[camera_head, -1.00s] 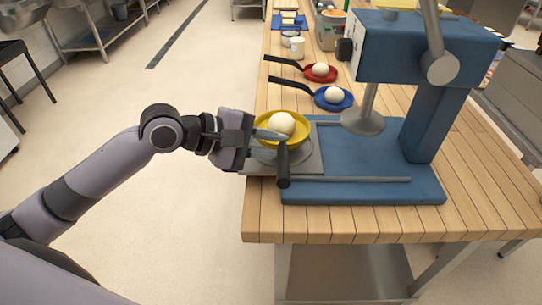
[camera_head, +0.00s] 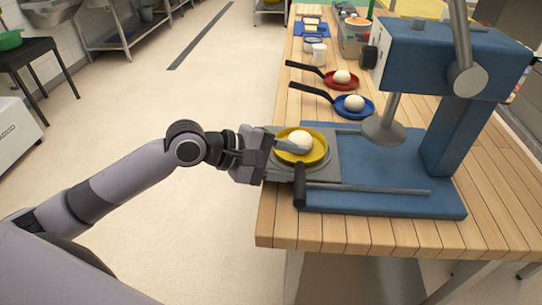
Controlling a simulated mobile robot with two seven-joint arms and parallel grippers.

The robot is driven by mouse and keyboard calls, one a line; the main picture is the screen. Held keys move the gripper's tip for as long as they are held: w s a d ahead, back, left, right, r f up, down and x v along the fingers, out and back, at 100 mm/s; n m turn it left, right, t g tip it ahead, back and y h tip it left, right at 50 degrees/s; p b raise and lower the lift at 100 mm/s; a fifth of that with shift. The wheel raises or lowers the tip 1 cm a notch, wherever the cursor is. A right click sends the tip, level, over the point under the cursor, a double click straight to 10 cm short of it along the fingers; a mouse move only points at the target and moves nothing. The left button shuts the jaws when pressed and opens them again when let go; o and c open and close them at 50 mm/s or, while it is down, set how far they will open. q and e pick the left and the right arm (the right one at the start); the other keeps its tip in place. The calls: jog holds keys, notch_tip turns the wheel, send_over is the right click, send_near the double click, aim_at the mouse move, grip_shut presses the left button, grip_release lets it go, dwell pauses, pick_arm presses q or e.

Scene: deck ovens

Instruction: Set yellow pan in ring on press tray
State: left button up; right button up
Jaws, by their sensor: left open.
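The yellow pan (camera_head: 317,152) holds a pale dough ball (camera_head: 300,140) and sits level over the round ring on the grey press tray (camera_head: 329,171). Its black handle (camera_head: 299,186) points toward me across the tray's front edge. The pan covers most of the ring, so I cannot see exactly how it is seated. The blue press (camera_head: 440,60) stands to the right, with its round press plate (camera_head: 384,130) raised and clear of the pan. My left gripper (camera_head: 284,146) is open at the pan's left side, its fingers near the rim and handle root.
A blue pan (camera_head: 367,110) and a red pan (camera_head: 354,84), each with a dough ball, lie behind on the wooden table (camera_head: 285,228). A white cup (camera_head: 319,54) and containers stand farther back. Open floor lies left of the table.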

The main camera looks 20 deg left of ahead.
pick_arm(q)
jog(key=v, duration=1.1)
jog(key=shift+a+r+b, duration=0.2)
jog(key=shift+a+b, duration=0.1)
jog(key=shift+b, duration=0.1)
jog(key=shift+s, duration=0.15)
